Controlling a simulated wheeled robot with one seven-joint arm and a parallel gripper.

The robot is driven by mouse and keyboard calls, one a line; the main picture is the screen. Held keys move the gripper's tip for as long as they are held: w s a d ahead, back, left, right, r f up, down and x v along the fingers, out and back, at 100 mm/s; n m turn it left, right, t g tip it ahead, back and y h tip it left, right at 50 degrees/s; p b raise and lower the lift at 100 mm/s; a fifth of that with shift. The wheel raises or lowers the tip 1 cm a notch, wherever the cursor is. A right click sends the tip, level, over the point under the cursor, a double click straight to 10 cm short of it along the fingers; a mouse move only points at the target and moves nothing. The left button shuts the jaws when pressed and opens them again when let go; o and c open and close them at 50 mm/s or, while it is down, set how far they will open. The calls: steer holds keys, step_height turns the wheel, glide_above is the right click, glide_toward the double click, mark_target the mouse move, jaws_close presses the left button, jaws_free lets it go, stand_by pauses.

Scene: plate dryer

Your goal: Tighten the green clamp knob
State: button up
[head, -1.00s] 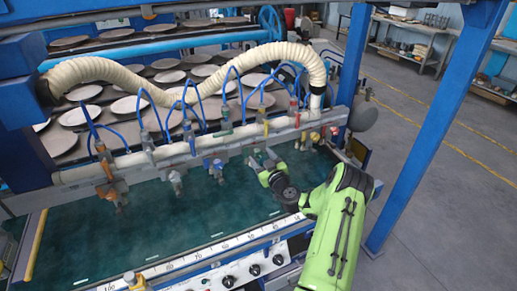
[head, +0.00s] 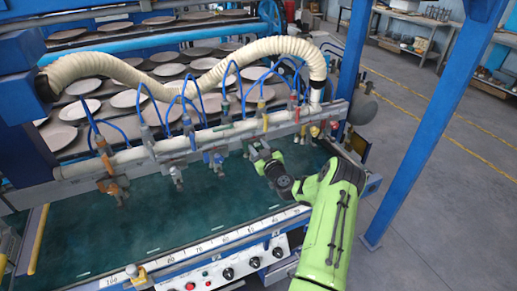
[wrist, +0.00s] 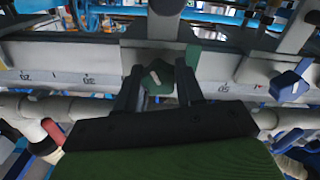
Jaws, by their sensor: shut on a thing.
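The green clamp knob (wrist: 158,77) shows in the wrist view, between the two dark fingers of my gripper (wrist: 160,88). My gripper is shut on it, close to the metal rail. In the head view my gripper (head: 254,153) reaches the rail from the front right, and its own body hides the knob there. How far the knob is turned cannot be told.
A blue knob (wrist: 290,84) sits beside mine on the rail, at right in the wrist view. The long rail (head: 190,142) carries several nozzles with blue hoses. A control panel (head: 228,270) stands in front. A blue post (head: 425,125) is at right.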

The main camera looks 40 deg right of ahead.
steer(key=shift+m+b, duration=0.4)
steer(key=shift+f+m+b, duration=0.1)
steer(key=shift+m+b, duration=0.9)
steer(key=m+b, duration=0.2)
steer(key=shift+m, duration=0.3)
steer(key=m+b, duration=0.2)
steer(key=m, duration=0.4)
steer(key=shift+d, duration=0.1)
steer(key=m, duration=0.6)
steer(key=shift+m, duration=0.4)
steer(key=m+p, duration=0.1)
steer(key=m, duration=0.2)
steer(key=shift+d, duration=0.1)
steer(key=shift+m+p, duration=0.5)
steer(key=shift+m, duration=1.1)
steer(key=shift+f, duration=0.1)
